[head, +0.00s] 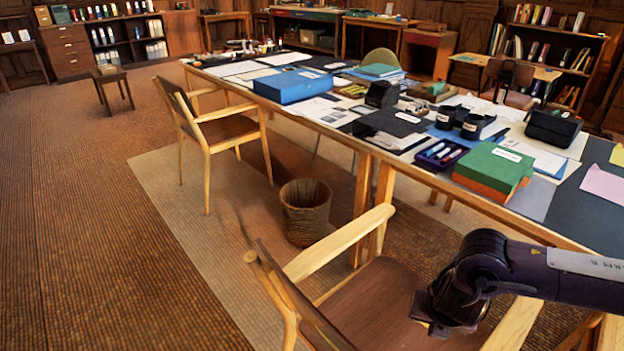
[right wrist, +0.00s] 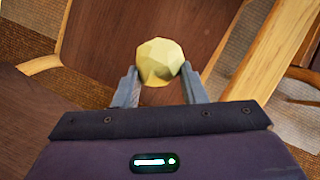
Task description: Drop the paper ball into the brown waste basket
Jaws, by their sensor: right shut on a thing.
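The pale yellow, faceted paper ball (right wrist: 159,61) is between the fingers of my right gripper (right wrist: 158,84) in the right wrist view. The gripper is shut on it, with the brown chair seat below. In the head view my right arm comes in from the right and its gripper (head: 436,322) hangs over the near chair; the ball cannot be made out there. The brown waste basket (head: 305,212) stands upright on the floor beside the long table, beyond the near chair and to the left of my right gripper. My left gripper is not in view.
The near wooden chair (head: 375,305) stands between my right gripper and the basket, its arm rest raised. Another wooden chair (head: 222,132) stands behind the basket. The long table (head: 560,208) is crowded with boxes and papers. The carpet at left is clear.

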